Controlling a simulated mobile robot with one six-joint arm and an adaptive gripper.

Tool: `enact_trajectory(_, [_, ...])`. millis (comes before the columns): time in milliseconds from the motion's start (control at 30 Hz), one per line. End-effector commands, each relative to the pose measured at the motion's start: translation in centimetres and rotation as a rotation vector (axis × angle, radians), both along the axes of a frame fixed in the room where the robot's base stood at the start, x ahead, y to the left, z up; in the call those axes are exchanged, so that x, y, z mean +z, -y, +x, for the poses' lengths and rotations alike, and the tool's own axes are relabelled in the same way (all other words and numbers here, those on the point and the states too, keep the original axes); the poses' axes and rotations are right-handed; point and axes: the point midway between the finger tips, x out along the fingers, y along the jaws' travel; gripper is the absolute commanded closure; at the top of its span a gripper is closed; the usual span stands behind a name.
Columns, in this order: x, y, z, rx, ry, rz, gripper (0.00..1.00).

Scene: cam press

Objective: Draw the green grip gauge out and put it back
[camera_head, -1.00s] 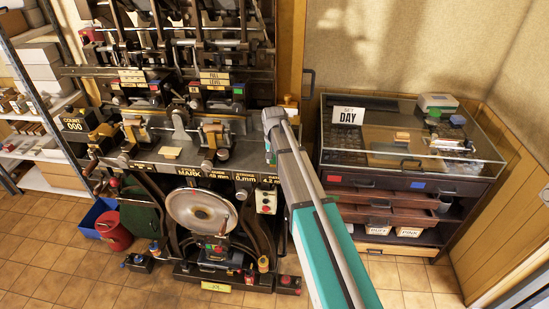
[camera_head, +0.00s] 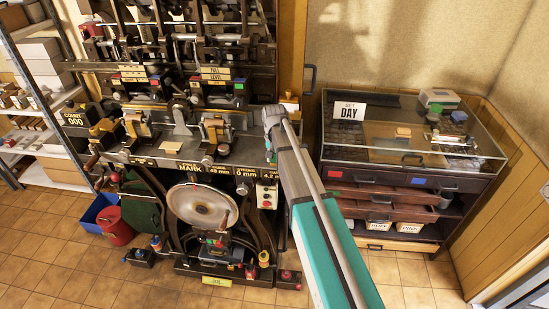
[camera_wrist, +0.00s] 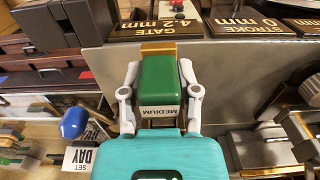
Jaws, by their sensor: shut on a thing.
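The green grip gauge (camera_wrist: 158,82) is a green block with a white label reading MEDIUM, in the middle of the wrist view. My gripper (camera_wrist: 160,97) is shut on it, with one pale finger against each side. A brass strip (camera_wrist: 158,48) lies just beyond the gauge, at the edge of the grey metal bench. I cannot tell whether the gauge is still seated or free. In the head view my gripper (camera_head: 271,118) is at the right end of the press bench; my arm hides much of that spot, and the gauge is not clear there.
The press (camera_head: 200,205) with its large disc stands left of my arm. Brass-edged fittings (camera_wrist: 265,150) lie right of the gauge. Tiled floor (camera_head: 400,280) is open in front.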

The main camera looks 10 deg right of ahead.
Motion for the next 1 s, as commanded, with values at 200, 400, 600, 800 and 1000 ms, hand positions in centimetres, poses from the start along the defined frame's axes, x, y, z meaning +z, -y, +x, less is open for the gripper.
enact_trajectory(200, [1.0,0.0,0.0,0.000,0.000,0.000,1.00])
enact_trajectory(400, [2.2,0.0,0.0,0.000,0.000,0.000,1.00])
enact_trajectory(600, [3.3,0.0,0.0,0.000,0.000,0.000,1.00])
enact_trajectory(800, [4.4,0.0,0.0,0.000,0.000,0.000,1.00])
enact_trajectory(1000, [5.5,0.0,0.0,0.000,0.000,0.000,1.00])
